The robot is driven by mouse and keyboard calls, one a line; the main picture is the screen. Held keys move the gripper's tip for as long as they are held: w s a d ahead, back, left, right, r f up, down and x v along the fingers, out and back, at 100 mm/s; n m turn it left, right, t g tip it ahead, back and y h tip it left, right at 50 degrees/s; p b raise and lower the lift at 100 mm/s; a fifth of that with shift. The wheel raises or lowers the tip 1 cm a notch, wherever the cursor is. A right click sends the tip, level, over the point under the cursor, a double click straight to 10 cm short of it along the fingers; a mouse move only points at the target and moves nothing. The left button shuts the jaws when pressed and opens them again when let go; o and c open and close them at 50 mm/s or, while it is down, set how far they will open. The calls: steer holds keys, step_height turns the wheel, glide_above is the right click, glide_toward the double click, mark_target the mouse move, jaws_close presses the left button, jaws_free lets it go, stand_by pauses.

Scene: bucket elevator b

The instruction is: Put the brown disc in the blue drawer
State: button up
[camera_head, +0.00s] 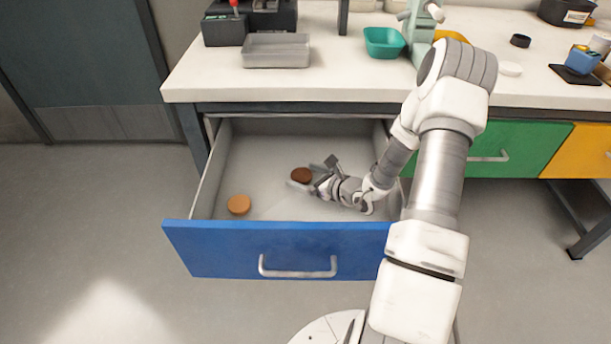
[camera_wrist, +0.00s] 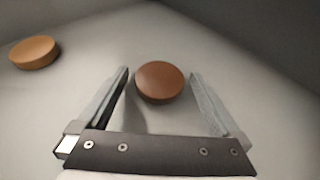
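The blue drawer (camera_head: 220,250) is pulled open below the counter. The brown disc (camera_head: 301,174) is inside it, near the middle. My gripper (camera_head: 312,177) is low inside the drawer, beside the disc. In the wrist view the brown disc (camera_wrist: 160,82) lies between the two spread fingertips (camera_wrist: 158,78), with gaps on both sides. The gripper is open and does not hold the disc. A lighter orange-brown disc (camera_head: 239,205) lies on the drawer floor nearer the front left, and it also shows at the upper left of the wrist view (camera_wrist: 34,52).
The white countertop (camera_head: 335,75) overhangs the back of the drawer. A grey tray (camera_head: 276,50) and a teal bowl (camera_head: 384,42) stand on it. The green drawer (camera_head: 500,145) and yellow drawer (camera_head: 582,150) at right are shut. The drawer's left side wall is near the lighter disc.

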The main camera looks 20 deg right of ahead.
steer(key=shift+r, duration=0.2)
steer(key=p+v, duration=0.2)
steer(key=v, duration=0.5)
steer(key=shift+s+d, duration=0.15)
steer(key=shift+s, duration=0.05)
